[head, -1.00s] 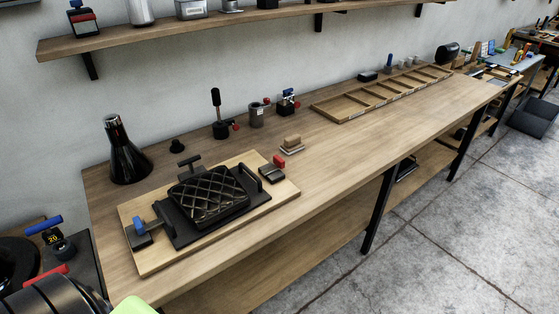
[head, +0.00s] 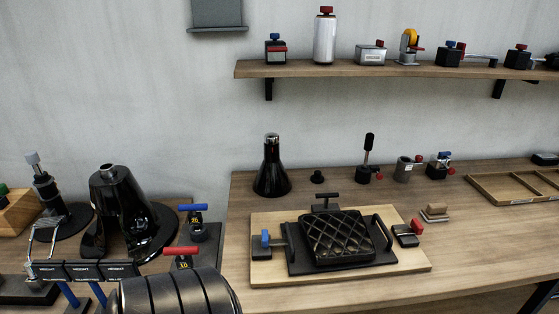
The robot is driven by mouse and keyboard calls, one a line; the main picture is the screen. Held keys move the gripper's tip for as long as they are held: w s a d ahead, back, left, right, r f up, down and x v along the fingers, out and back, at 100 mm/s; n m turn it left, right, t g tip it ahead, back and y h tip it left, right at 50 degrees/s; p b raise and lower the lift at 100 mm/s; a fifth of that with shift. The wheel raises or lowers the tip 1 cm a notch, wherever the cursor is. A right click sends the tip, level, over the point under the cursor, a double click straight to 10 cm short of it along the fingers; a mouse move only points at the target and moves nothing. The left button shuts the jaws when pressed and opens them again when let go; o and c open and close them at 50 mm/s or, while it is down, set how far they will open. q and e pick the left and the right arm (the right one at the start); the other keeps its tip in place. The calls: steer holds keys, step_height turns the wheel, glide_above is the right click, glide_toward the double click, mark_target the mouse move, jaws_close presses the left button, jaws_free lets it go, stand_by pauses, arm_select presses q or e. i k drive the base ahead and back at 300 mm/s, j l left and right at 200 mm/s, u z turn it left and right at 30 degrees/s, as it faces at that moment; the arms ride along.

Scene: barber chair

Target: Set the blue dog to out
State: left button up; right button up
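A black block with a blue knob (head: 266,240) sits at the left side of a black plate (head: 300,268) on a light wooden board (head: 420,268). It is likely the blue dog; a bar runs from it toward the plate. A black part with crossed ridges (head: 336,236) lies on the plate. A matching block with a red knob (head: 408,234) is at the right side. I cannot tell the dog's setting from here. Neither of my grippers is in view.
Blue (head: 193,208) and red (head: 181,251) T-handles stand left of the board. A black ribbed cylinder (head: 180,295) fills the lower middle-left. A black flask-like cone (head: 271,170) stands behind. A shelf (head: 330,70) holds several small devices. Bare bench lies right of the board (head: 470,235).

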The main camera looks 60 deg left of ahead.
mark_target(266, 243)
steer(key=u, duration=2)
